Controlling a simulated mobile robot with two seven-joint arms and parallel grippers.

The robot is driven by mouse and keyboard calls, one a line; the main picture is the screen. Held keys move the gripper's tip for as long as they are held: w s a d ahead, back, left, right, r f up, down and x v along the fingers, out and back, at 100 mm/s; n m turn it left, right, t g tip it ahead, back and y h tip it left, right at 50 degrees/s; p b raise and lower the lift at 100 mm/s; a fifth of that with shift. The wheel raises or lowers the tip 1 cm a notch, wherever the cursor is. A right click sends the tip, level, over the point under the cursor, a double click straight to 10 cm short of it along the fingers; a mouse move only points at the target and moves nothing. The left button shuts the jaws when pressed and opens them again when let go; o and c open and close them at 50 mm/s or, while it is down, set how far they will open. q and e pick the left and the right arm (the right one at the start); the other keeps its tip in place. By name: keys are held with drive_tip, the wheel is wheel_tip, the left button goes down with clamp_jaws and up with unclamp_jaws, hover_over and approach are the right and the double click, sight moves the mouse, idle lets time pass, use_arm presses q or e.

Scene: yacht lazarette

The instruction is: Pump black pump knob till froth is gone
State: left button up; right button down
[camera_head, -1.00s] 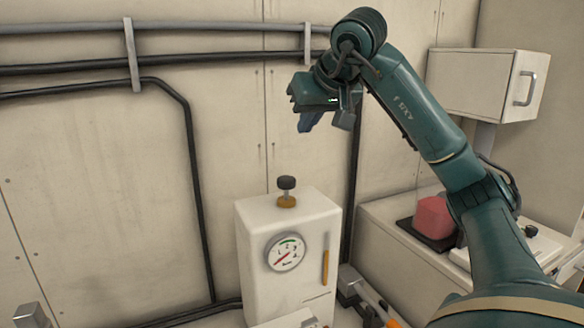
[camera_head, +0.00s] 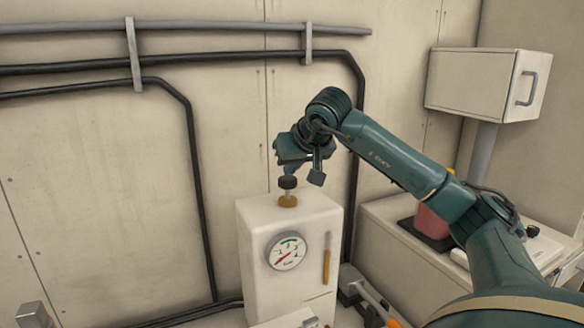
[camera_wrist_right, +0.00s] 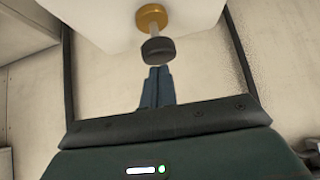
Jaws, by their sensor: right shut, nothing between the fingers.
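The black pump knob (camera_head: 287,182) stands raised on a short rod above a brass collar (camera_head: 288,201), on top of the white pump box (camera_head: 318,218). The box's front carries a round gauge (camera_head: 287,251) with a red needle and an orange-yellow level strip (camera_head: 327,261). My right gripper (camera_head: 290,168) is just above and behind the knob. In the right wrist view, its blue fingers (camera_wrist_right: 156,86) are closed together and empty, with their tips close to the black knob (camera_wrist_right: 158,50). Whether they touch it I cannot tell. My left gripper is out of view. I cannot make out froth.
A red container (camera_head: 431,223) stands on a dark mat on the white counter at the right, partly behind my right arm. A white cabinet (camera_head: 470,85) hangs above. Black pipes (camera_head: 197,190) run along the wall.

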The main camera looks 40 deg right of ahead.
sight(292, 182)
drive_tip(key=shift+f, duration=0.25)
drive_tip(key=shift+a+f+b, duration=0.1)
drive_tip(key=shift+f+b, duration=0.8)
drive_tip(key=shift+f, duration=0.85)
drive_tip(key=shift+s+r, duration=0.1)
drive_tip(key=shift+s, duration=0.05)
drive_tip(key=v, duration=1.3)
drive_tip(key=shift+r, duration=0.15)
